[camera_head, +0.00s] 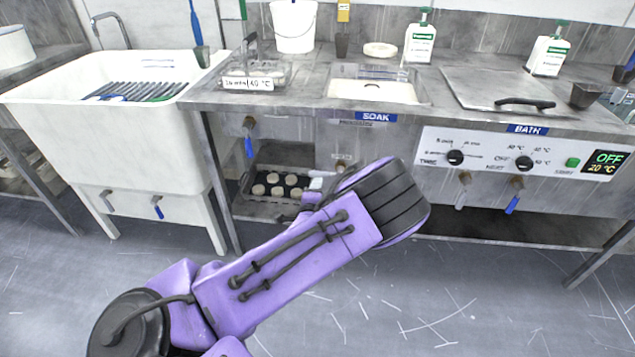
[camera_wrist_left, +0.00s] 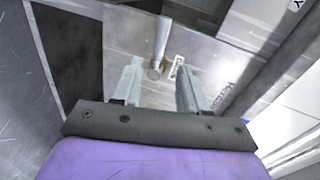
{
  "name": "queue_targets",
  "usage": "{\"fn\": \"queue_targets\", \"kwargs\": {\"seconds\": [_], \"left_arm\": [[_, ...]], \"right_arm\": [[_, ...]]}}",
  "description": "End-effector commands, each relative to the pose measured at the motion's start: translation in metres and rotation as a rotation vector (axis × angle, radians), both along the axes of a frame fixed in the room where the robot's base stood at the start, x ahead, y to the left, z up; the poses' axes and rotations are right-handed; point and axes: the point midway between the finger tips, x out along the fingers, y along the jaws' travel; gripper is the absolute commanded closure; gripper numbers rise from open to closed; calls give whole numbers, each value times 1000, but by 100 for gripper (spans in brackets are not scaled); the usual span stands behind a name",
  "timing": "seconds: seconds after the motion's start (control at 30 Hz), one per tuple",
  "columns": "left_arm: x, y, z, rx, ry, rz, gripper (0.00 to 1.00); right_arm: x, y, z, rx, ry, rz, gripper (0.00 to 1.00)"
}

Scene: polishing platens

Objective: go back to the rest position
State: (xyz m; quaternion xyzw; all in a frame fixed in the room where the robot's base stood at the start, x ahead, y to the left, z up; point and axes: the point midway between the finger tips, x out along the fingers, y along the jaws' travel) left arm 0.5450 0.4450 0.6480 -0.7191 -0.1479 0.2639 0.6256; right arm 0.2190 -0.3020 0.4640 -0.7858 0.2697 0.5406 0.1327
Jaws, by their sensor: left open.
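My left arm comes in from the lower left in the head view, and its dark ribbed joint covers part of the bench front. My left gripper (camera_wrist_left: 158,84) shows in the left wrist view with two pale fingers apart. No held object shows between them. A grey round-ended pipe or tap (camera_wrist_left: 160,45) shows past the fingertips; I cannot tell how far off it is. In the head view the gripper is mostly hidden behind my arm, in front of the bench below the soak basin (camera_head: 372,92). My right gripper is in neither view.
A white sink (camera_head: 120,140) stands at left. The steel bench carries a wire basket (camera_head: 256,76), a white bucket (camera_head: 294,26), bottles (camera_head: 419,42) and a lidded bath (camera_head: 500,92). Taps stick out below its front. A tray of round pieces (camera_head: 276,188) sits underneath. The floor in front is clear.

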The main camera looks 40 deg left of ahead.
Motion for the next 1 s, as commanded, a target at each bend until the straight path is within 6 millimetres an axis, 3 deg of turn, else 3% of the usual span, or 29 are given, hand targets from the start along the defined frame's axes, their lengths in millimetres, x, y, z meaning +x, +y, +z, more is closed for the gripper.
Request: {"fn": "queue_targets", "kwargs": {"seconds": [0.4, 0.5, 0.57, 0.67, 0.8, 0.9, 1.0], "left_arm": [[0, 0, 0, -10, -6, 2, 57], [-1, 0, -1, -120, -72, 26, 57], [-13, -2, -11, -267, -129, 65, 57], [-80, -15, -52, -653, -169, 255, 57], [-193, -59, -89, -1076, -161, 608, 57], [-261, -99, -91, -1251, -118, 828, 57], [-306, -131, -83, -1324, -47, 955, 57]], "right_arm": [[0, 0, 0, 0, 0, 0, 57], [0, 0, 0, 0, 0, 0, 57], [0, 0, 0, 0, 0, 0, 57], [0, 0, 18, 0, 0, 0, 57], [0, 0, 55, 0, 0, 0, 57], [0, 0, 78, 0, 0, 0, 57], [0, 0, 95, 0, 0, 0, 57]]}}
